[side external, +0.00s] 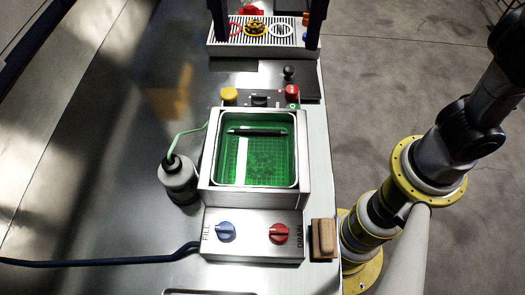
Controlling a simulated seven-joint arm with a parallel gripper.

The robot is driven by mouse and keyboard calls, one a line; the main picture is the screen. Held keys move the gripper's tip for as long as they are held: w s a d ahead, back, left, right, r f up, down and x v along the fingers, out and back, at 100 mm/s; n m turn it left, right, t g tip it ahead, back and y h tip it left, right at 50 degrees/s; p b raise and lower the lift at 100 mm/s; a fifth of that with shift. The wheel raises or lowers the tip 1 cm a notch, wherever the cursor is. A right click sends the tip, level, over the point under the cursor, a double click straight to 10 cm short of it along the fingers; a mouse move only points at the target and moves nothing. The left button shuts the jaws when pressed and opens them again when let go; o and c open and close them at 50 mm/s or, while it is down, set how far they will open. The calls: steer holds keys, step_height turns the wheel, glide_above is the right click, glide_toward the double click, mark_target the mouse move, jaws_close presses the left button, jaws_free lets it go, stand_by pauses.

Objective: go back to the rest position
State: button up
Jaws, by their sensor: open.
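My gripper is out of view. My arm stands at the right of the bench, and its upper links run out of the top right of the picture. The task names no object. The steel basin (305,160) in the middle of the bench holds green liquid (260,165) over a grid. A dark bar-shaped object (257,132) lies in the basin near its far side.
A control box with a blue FILL knob (225,231) and red DRAIN knob (278,233) stands before the basin. A brown block (324,238) is beside it. A grey bottle (179,178) stands left. A slatted rack (262,43) holds rings behind.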

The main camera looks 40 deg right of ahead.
steer(key=d+m+t, duration=0.2)
steer(key=d+m, duration=0.1)
steer(key=d, duration=1.8)
steer(key=s+d+f+n+t, duration=0.1)
steer(key=s+d+f+n, duration=0.1)
steer(key=d+f+n, duration=0.2)
steer(key=s+d+f+n+t, duration=0.2)
steer(key=s+d+f+n, duration=0.1)
steer(key=f+n, duration=0.6)
step_height(320, 180, down, 3)
steer(key=shift+s+d+r+t, duration=0.2)
steer(key=shift+d+t, duration=0.1)
steer(key=shift+d, duration=0.4)
